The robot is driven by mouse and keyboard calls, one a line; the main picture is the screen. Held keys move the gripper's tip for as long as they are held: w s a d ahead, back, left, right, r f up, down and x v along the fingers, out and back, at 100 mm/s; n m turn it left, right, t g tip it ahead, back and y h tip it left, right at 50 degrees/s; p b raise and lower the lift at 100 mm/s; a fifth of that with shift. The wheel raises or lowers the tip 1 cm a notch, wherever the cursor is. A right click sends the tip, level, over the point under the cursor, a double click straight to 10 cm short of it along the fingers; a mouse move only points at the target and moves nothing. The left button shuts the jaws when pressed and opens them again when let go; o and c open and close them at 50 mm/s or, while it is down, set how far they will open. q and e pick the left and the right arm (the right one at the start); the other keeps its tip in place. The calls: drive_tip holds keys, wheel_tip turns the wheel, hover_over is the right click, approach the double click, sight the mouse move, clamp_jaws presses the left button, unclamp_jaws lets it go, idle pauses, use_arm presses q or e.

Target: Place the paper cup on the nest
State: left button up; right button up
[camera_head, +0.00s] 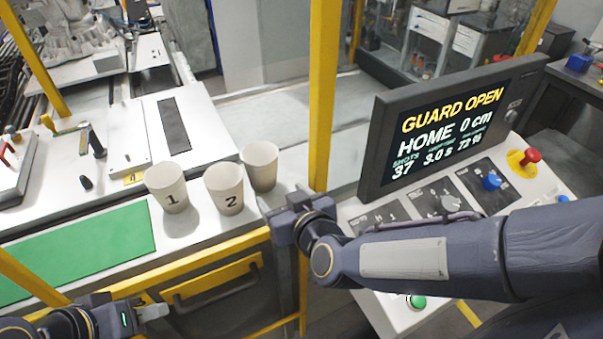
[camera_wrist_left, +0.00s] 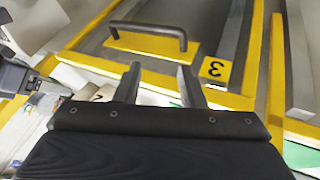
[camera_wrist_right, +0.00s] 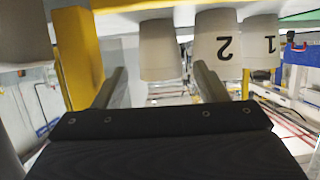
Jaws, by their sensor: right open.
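Three white paper cups stand on the white bench top: cup 1 (camera_head: 168,188), cup 2 (camera_head: 225,190) and a cup with no visible number (camera_head: 260,167). My right gripper (camera_head: 283,212) is open and empty, just in front and right of the unnumbered cup. In the right wrist view, upside down, the unnumbered cup (camera_wrist_right: 160,52) lies beyond and between the fingers, with cup 2 (camera_wrist_right: 220,45) and cup 1 (camera_wrist_right: 262,42) to its right. My left gripper (camera_head: 152,312) is open and empty, low in front of the bench. I cannot tell which part is the nest.
A yellow post (camera_head: 322,95) rises right of the cups. A control panel with a screen reading GUARD OPEN (camera_head: 450,125) stands at the right, below which my right arm crosses. A green mat (camera_head: 80,252) lies left of the cups.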

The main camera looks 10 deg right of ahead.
sight(267, 176)
drive_tip(key=shift+w+f, duration=0.2)
drive_tip(key=shift+w, duration=0.15)
drive_tip(key=b+x, duration=0.2)
drive_tip(key=x, duration=0.3)
drive_tip(key=shift+w+a, duration=0.1)
drive_tip(key=shift+w, duration=0.15)
drive_tip(key=x, duration=0.2)
drive_tip(key=b+x, duration=0.1)
drive_tip(key=x, duration=0.3)
drive_tip(key=shift+w+r, duration=0.1)
drive_tip(key=shift+r, duration=0.3)
drive_tip(key=c, duration=0.6)
drive_tip(key=shift+r, duration=0.2)
drive_tip(key=shift+c, duration=0.3)
